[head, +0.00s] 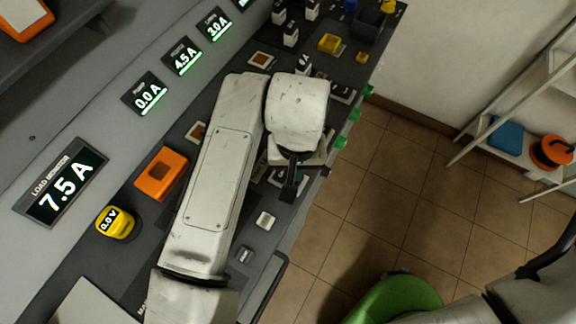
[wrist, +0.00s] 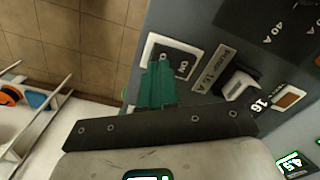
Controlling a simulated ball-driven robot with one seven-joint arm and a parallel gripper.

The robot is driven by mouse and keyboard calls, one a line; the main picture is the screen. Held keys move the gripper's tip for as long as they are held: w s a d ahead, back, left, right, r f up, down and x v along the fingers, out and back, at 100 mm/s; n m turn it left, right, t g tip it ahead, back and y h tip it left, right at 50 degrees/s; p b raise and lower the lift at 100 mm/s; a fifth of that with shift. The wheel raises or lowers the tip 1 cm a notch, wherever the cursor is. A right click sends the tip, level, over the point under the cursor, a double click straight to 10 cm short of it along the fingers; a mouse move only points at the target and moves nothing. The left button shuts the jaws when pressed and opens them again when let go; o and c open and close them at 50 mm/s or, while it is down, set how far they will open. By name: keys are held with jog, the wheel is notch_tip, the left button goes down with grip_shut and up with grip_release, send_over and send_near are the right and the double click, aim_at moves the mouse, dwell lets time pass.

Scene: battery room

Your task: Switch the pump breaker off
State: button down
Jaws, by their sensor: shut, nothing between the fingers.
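A breaker (wrist: 188,62) in a white frame, with "ON" lettered on its dark face, is in the upper middle of the wrist view. The label (wrist: 215,68) beside it ends in "16 A"; its first word is hard to read. My gripper (wrist: 157,62) is shut and empty, its greenish fingertips over the breaker face, hiding part of it. I cannot tell contact or the rocker's position. In the head view my gripper (head: 289,197) points down at the panel's right side, its arm covering much of the panel. The nearest current display (head: 150,96) reads 0.0 A.
Other displays read 4.5 A (head: 183,58) and 3.0 A (head: 215,25); the load monitor (head: 62,187) reads 7.5 A. An orange box (head: 161,174) and yellow 0.0 V meter (head: 116,223) sit left of my arm. A white knob (wrist: 238,88) is near the breaker. Tiled floor (head: 385,190) lies right.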

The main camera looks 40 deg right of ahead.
jog(key=shift+f+b, duration=0.75)
jog(key=shift+f, duration=0.2)
dwell(1.1)
jog(key=shift+r, duration=0.1)
jog(key=shift+r+p, duration=3.15)
jog(key=shift+r, duration=0.3)
